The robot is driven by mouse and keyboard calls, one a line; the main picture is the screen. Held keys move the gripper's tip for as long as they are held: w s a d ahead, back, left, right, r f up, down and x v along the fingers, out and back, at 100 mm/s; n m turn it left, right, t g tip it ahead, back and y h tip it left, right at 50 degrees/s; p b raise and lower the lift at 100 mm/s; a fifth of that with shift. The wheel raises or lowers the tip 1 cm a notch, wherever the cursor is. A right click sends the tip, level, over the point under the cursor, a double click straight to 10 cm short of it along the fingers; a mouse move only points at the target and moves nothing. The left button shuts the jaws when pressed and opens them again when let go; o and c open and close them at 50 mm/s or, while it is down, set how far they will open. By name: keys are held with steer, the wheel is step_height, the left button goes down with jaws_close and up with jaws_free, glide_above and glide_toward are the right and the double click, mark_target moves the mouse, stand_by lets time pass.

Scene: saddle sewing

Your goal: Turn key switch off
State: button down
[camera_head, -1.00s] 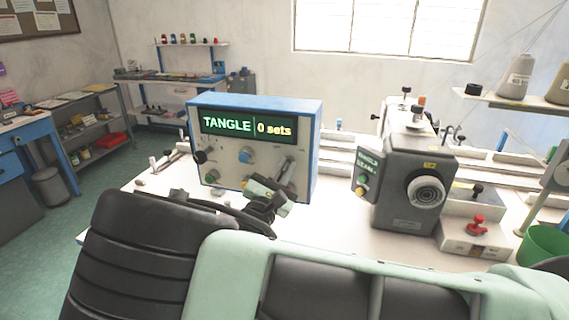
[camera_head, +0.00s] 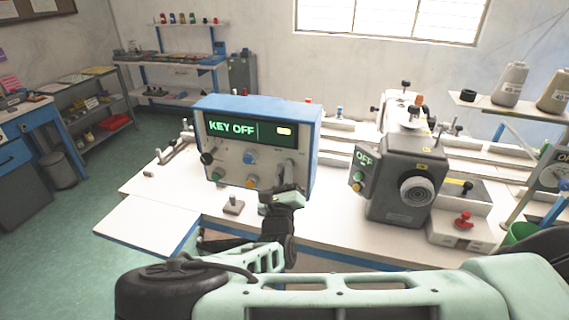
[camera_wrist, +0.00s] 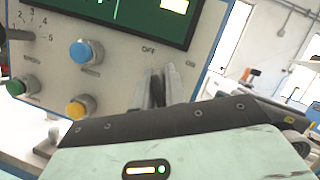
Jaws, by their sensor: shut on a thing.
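The control box (camera_head: 259,116) is blue and white and stands on the white table. Its green display (camera_head: 232,128) reads "KEY OFF". My gripper (camera_head: 288,186) is at the lower right of the box's front panel, shut on the key switch. In the wrist view my gripper's fingers (camera_wrist: 162,88) reach up to the panel between the "OFF" and "ON" labels. The key itself is mostly hidden between and behind the fingers. The wrist view also shows the box's panel (camera_wrist: 120,70).
Beside the key are a blue knob (camera_head: 249,157), a yellow knob (camera_head: 252,181) and a green knob (camera_head: 217,174). A grey sewing machine head (camera_head: 402,180), its small screen reading "OFF", stands to the right. A small lever (camera_head: 233,205) stands on the table before the box.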

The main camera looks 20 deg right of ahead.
steer(key=shift+n+y+p, duration=0.8)
steer(key=shift+n+p, duration=0.4)
steer(key=shift+n, duration=0.8)
steer(key=shift+f, duration=0.15)
steer(key=c, duration=1.6)
jaws_free()
steer(key=shift+o, duration=0.2)
steer(key=shift+a, duration=0.1)
steer(key=b+v, duration=0.7)
steer(key=v, duration=1)
steer(key=shift+s, duration=0.25)
